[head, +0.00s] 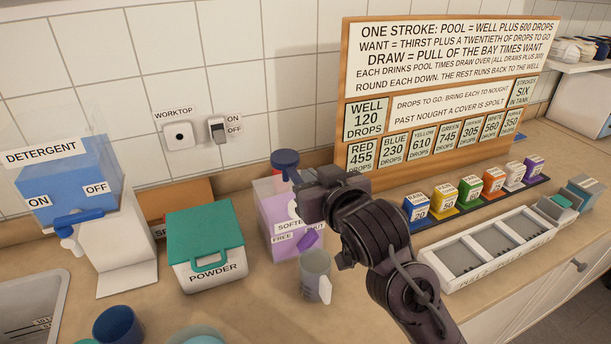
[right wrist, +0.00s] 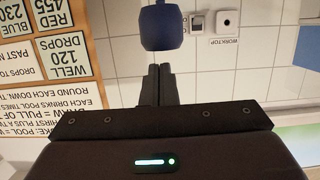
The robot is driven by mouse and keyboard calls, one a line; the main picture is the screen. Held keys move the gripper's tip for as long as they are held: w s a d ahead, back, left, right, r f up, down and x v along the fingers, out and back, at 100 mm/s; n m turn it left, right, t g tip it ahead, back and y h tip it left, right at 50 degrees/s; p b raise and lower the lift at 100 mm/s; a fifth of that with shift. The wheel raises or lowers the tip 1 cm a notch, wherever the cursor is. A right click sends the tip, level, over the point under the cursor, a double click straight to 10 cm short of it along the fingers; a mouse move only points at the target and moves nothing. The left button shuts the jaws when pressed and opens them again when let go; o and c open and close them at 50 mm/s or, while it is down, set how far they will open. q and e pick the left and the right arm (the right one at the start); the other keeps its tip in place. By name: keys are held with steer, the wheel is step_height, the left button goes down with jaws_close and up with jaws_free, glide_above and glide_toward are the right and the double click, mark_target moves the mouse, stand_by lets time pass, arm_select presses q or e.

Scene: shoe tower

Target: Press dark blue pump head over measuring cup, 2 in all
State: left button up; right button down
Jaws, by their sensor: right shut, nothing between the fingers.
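The dark blue pump head (head: 285,158) stands on top of the purple softener container (head: 268,205). The pump head also shows in the right wrist view (right wrist: 162,27), just beyond the fingertips. A grey, see-through measuring cup (head: 314,272) stands on the worktop in front of the container, beneath its purple spout (head: 307,240). My right gripper (head: 299,186) is beside the pump head, at its right and slightly lower in the head view. Its fingers (right wrist: 158,86) are closed together and empty; I cannot tell whether they touch the pump. The arm hides part of the container. My left gripper is out of view.
A teal-lidded powder box (head: 205,250) and a detergent dispenser (head: 75,200) stand to the left. A blue cup (head: 118,325) is at the front left. A white tray (head: 488,250) and a row of coloured blocks (head: 470,193) lie right of my arm, before the sign board (head: 440,90).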

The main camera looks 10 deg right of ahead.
steer(key=v, duration=0.3)
steer(key=shift+f+b, duration=0.15)
steer(key=shift+b, duration=0.2)
steer(key=shift+s+d+r+p, duration=0.15)
steer(key=shift+s+r+p, duration=0.25)
steer(key=shift+s+p, duration=0.15)
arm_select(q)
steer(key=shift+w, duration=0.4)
arm_select(e)
steer(key=shift+s+d+r, duration=0.1)
steer(key=shift+s+d, duration=0.05)
steer(key=shift+s, duration=0.5)
steer(key=shift+w, duration=0.1)
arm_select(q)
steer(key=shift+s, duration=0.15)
